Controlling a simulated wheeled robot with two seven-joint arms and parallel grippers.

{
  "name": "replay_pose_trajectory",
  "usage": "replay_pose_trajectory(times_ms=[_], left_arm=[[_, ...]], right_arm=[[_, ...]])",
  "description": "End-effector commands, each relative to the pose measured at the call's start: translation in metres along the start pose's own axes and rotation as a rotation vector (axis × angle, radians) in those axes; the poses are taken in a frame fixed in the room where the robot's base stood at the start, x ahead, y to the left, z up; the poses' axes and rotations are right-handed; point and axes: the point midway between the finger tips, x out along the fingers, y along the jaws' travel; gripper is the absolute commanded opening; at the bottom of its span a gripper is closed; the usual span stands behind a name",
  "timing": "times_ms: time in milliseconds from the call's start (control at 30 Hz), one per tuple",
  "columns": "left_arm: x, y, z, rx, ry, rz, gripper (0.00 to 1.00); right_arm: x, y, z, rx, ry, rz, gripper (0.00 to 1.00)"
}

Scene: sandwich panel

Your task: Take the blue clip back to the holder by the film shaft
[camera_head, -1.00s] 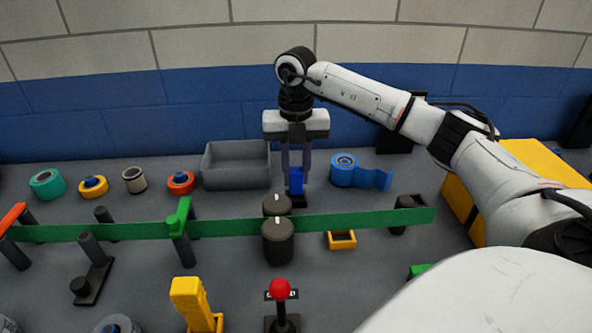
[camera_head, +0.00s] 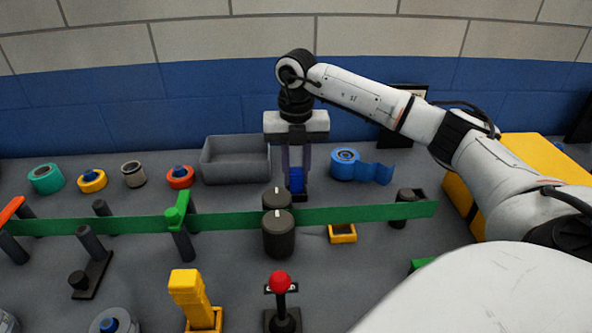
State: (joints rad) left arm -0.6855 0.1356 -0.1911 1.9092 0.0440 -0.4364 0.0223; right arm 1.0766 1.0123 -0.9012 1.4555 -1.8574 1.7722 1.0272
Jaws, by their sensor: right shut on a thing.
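The blue clip (camera_head: 296,178) is between the fingers of my right gripper (camera_head: 296,172), which is shut on it. The gripper points straight down behind the two dark rollers, with the clip low, close to the table. A dark base shows just under the clip; I cannot tell whether the clip touches it. The green film (camera_head: 345,214) runs across the table, passing the dark rollers (camera_head: 278,235). A dark shaft (camera_head: 403,208) stands at the film's right end. A small yellow open holder (camera_head: 342,233) sits just in front of the film. My left gripper is not in view.
A grey bin (camera_head: 236,160) stands left of the gripper, and a blue tape roll (camera_head: 345,164) right of it. Several rolls line the back left. A green clip (camera_head: 178,210) grips the film. A red-knobbed lever (camera_head: 280,283) and yellow block (camera_head: 190,290) stand in front.

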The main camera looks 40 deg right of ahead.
Motion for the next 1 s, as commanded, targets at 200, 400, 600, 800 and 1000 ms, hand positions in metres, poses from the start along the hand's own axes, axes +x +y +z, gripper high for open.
replay_pose_trajectory(times_ms=[200, 400, 600, 800, 1000], left_arm=[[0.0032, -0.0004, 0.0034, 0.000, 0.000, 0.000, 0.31], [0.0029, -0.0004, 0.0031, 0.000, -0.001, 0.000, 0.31], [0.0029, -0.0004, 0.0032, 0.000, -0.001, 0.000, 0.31], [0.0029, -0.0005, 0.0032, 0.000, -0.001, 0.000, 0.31], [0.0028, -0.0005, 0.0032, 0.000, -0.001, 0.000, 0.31]], right_arm=[[0.0102, -0.0003, 0.0002, 0.000, 0.000, 0.000, 0.00], [0.0102, -0.0002, 0.0003, 0.000, 0.000, 0.000, 0.00], [0.0100, -0.0002, 0.0003, 0.000, 0.000, 0.000, 0.45], [0.0102, -0.0002, 0.0001, 0.000, 0.000, 0.000, 0.45], [0.0102, -0.0002, 0.0001, 0.000, 0.000, 0.000, 0.45]])
